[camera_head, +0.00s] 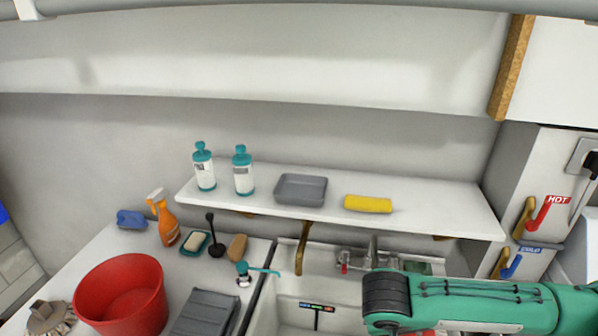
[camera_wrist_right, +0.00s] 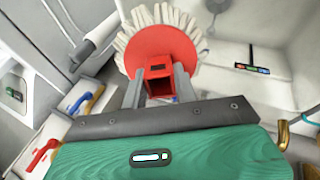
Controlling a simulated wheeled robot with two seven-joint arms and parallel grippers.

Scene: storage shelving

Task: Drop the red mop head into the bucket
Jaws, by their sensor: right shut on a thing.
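The red mop head (camera_wrist_right: 158,48) with white strands shows in the right wrist view. My right gripper (camera_wrist_right: 160,85) is shut on its red socket, one finger on each side. In the head view my right arm comes in at the lower right; its gripper and the mop head are not visible there. The red bucket (camera_head: 122,296) stands on the counter at the lower left of the head view, well left of my right arm. Its bottom is not clearly visible. My left gripper is not in view.
A sink (camera_head: 300,288) lies between the counter and my right arm. A white shelf (camera_head: 334,207) above holds two bottles, a grey tray (camera_head: 301,189) and a yellow sponge (camera_head: 368,204). A grey-brown mop-like piece (camera_head: 50,318), a spray bottle (camera_head: 165,219) and a grey rack (camera_head: 206,314) surround the bucket.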

